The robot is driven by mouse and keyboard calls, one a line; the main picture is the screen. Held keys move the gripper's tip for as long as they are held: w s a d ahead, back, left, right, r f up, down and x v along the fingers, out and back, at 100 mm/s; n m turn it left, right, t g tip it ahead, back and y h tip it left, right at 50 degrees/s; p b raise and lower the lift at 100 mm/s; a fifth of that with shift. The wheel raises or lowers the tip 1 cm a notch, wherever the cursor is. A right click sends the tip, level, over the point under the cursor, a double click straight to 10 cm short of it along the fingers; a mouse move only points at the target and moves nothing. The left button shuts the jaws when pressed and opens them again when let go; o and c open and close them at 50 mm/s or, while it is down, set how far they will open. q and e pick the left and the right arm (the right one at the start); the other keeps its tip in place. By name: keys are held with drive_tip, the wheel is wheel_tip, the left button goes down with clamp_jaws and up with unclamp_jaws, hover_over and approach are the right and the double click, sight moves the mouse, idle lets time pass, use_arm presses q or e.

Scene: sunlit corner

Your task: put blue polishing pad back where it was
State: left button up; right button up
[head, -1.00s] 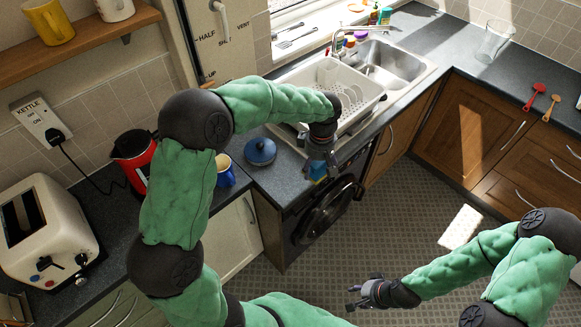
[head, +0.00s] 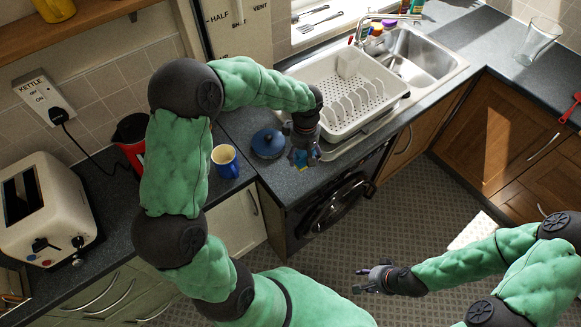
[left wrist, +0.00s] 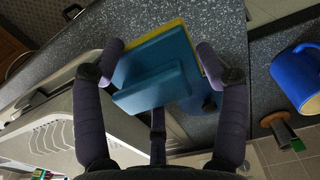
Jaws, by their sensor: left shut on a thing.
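The blue polishing pad (left wrist: 158,72) is between the fingers of my left gripper (left wrist: 172,66); it has a raised blue block and a yellow edge layer. In the head view my left gripper (head: 303,158) is shut on it, above the counter's front edge, just right of a round blue lidded thing (head: 268,143). The pad shows there only as small blue and yellow patches, mostly hidden by fingers. My right gripper (head: 362,280) looks open and empty, out over the floor.
A white dish rack (head: 335,115) stands right of the left gripper, beside the sink (head: 412,58). A blue mug (head: 225,160), red kettle (head: 132,138) and toaster (head: 42,210) stand to the left. The counter strip between mug and rack is narrow.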

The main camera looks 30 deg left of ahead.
use_arm(q)
hover_over(290, 173)
drive_tip(key=f, duration=0.4)
drive_tip(key=shift+w+d+f, duration=0.15)
drive_tip(key=shift+d, duration=0.15)
drive_tip(key=shift+a+f+b, duration=0.2)
drive_tip(key=shift+f, duration=0.8)
drive_tip(key=shift+a+f+b, duration=0.15)
drive_tip(key=shift+f, duration=0.8)
drive_tip(key=shift+r, duration=0.1)
drive_tip(key=o, duration=1.1)
